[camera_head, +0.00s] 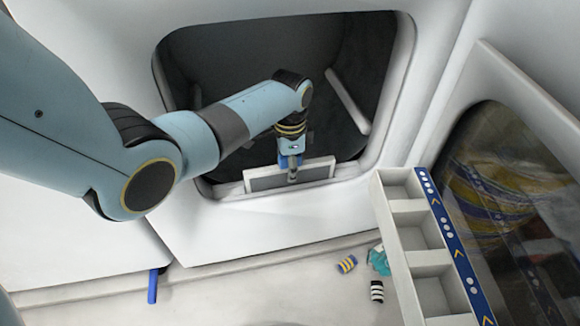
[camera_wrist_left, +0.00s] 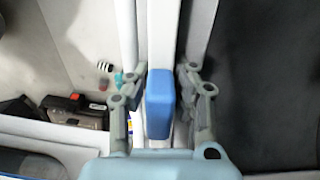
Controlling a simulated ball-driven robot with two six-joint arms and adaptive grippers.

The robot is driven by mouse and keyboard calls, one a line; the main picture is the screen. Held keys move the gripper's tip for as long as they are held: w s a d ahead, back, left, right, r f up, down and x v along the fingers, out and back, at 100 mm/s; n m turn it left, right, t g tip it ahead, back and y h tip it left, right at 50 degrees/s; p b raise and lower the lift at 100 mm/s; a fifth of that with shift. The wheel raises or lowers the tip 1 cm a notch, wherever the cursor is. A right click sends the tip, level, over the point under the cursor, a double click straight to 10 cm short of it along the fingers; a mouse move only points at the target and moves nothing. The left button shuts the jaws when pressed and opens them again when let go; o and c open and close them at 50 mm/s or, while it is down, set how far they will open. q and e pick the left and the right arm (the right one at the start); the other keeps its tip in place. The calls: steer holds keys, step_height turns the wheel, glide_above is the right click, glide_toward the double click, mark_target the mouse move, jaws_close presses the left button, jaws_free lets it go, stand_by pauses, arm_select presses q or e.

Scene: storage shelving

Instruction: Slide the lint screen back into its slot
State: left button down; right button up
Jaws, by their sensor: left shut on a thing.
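The lint screen (camera_head: 262,182) is a flat grey mesh panel in a white frame. It stands along the lower lip of the dark machine opening (camera_head: 222,80) in the head view. Its blue handle (camera_wrist_left: 159,104) shows between the fingers in the left wrist view. My left gripper (camera_head: 292,172) reaches down from above and is shut on this handle. In the wrist view the left gripper's fingers (camera_wrist_left: 159,88) stand on both sides of the blue handle. The slot is hidden, and I cannot tell whether the screen's lower edge is inside it. My right gripper is not in view.
The open door (camera_head: 562,112) with dark glass is at the right. A white compartment tray (camera_head: 408,238) with a blue patterned edge stands beside it. Rolled striped socks (camera_head: 347,264), (camera_head: 377,291) and a teal cloth (camera_head: 379,260) lie on the floor. A blue strip (camera_head: 153,286) hangs at lower left.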

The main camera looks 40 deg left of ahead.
arm_select(q)
steer(key=shift+f+b, duration=0.3)
steer(key=shift+f, duration=0.25)
steer(key=c, duration=1.1)
jaws_free()
step_height(320, 180, up, 12)
